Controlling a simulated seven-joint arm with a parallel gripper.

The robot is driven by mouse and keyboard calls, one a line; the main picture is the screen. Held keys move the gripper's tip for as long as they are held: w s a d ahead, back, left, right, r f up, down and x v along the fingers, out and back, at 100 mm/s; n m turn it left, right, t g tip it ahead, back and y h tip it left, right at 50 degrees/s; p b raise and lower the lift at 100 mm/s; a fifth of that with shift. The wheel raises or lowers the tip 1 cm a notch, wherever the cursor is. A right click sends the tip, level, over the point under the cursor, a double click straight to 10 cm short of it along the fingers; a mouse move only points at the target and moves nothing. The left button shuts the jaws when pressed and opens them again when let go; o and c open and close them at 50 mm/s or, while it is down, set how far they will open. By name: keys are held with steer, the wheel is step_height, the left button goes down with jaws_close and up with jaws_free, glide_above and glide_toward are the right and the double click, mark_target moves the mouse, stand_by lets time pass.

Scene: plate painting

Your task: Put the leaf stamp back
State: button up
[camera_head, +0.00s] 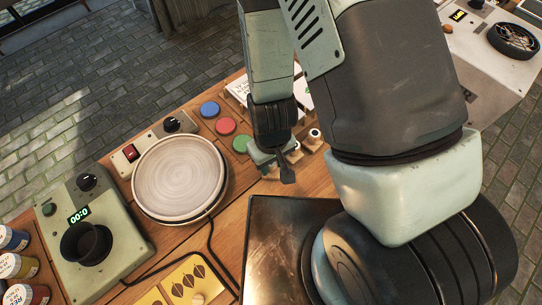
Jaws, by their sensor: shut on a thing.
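My gripper (282,172) points down over the wooden table, beside a row of stamps with light round tops. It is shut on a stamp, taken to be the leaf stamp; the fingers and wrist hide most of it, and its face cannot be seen. Stamps (312,138) show just right of the gripper, partly covered by my arm. Whether the held stamp touches the table or a holder cannot be told. A pale round plate (180,175) sits on the turntable to the left, with no clear print visible on it.
Blue (209,109), red (225,126) and green (241,144) pads lie left of my gripper. A green timer device (115,262), paint jars (18,266) and a yellow card (181,285) with leaf shapes are at lower left. My arm covers the right.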

steer(key=shift+f, duration=0.35)
steer(key=o, duration=0.9)
steer(key=shift+f, duration=0.1)
steer(key=shift+c, duration=0.2)
steer(key=shift+r, duration=2.95)
